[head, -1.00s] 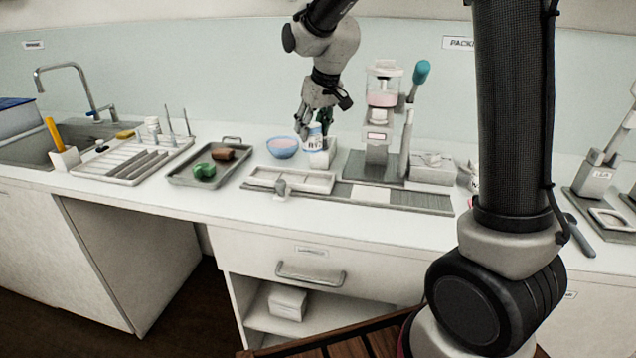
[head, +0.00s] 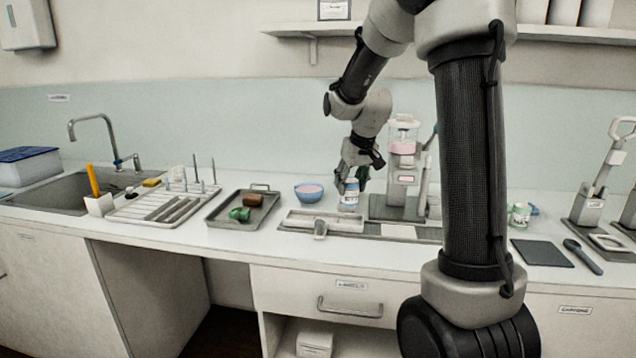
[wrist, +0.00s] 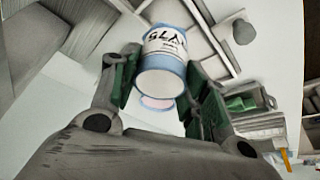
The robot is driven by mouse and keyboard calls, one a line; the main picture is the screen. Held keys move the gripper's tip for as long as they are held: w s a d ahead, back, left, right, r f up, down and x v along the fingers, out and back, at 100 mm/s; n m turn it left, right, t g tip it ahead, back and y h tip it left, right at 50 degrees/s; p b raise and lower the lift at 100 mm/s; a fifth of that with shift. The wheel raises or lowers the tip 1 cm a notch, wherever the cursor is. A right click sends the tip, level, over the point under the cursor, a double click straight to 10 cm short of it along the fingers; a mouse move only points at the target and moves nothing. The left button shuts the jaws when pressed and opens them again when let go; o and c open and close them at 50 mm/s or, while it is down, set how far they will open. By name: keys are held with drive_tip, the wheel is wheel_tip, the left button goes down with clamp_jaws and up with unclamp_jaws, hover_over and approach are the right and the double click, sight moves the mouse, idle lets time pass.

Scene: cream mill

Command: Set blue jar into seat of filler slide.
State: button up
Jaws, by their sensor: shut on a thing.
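My gripper (head: 354,179) is shut on the blue jar (head: 349,190), a white-labelled jar with blue bands. In the wrist view the jar (wrist: 164,62) sits between the two green-padded fingers, its label partly readable. In the head view the jar appears upright behind the slide; whether it touches anything below is unclear. The filler slide is a pale carriage (head: 300,219) with a grey knob on a grey rail (head: 405,231). Its seat cannot be clearly made out. The filler (head: 403,165), with pink contents, stands right of the jar.
A blue bowl (head: 309,193) stands left of the jar. A grey tray (head: 222,214) holds a green and a brown piece. A drying rack (head: 130,213) and sink lie farther left. A dark mat (head: 542,253) and a spoon lie on the right.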

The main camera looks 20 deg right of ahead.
sight(350, 202)
drive_tip(key=shift+s+f, duration=0.2)
drive_tip(key=shift+s, duration=0.05)
drive_tip(key=shift+f, duration=1.75)
drive_tip(key=shift+f, duration=0.45)
drive_tip(key=shift+f, duration=0.4)
drive_tip(key=shift+f, duration=0.35)
idle(0.5)
drive_tip(key=o, duration=0.9)
